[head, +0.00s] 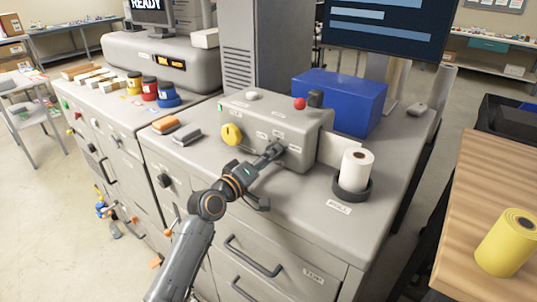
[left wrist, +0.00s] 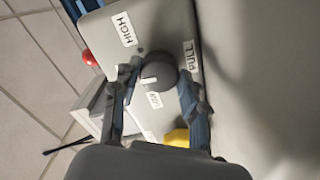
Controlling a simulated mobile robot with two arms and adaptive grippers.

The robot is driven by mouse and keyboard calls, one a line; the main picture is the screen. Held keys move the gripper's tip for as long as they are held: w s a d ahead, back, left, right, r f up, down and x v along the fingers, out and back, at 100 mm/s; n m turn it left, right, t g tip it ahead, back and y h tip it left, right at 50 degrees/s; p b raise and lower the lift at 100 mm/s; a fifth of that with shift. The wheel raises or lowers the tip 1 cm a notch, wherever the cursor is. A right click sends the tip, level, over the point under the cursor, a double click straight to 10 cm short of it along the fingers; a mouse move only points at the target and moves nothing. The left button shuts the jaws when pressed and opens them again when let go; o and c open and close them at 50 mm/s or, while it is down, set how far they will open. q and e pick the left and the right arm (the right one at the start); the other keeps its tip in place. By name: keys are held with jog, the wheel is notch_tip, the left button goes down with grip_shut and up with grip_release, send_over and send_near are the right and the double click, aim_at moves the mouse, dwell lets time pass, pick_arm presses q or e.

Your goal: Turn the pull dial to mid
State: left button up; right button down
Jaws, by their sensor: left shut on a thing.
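The pull dial (left wrist: 160,70) is a round dark grey knob with a white mark, on the front of the grey control box (head: 290,122). A PULL label (left wrist: 192,56) and a HIGH label (left wrist: 124,29) are close to it. A smaller label (left wrist: 154,100) beside the white mark is too blurred to read surely. My left gripper (left wrist: 158,85) is shut on the dial, one finger on each side. In the head view my left gripper (head: 272,152) is at the box front and mostly hides the dial. My right gripper is not in view.
A yellow knob (head: 231,134) is on the box front, left of my gripper. A red button (head: 299,104) is on top. A blue bin (head: 340,100) stands behind. A white roll (head: 356,169) stands at the right. The cabinet top in front of the roll is clear.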

pick_arm(q)
jog(key=shift+n, duration=0.4)
jog(key=o, duration=1.1)
jog(key=shift+o, duration=0.2)
jog(key=v, duration=1.2)
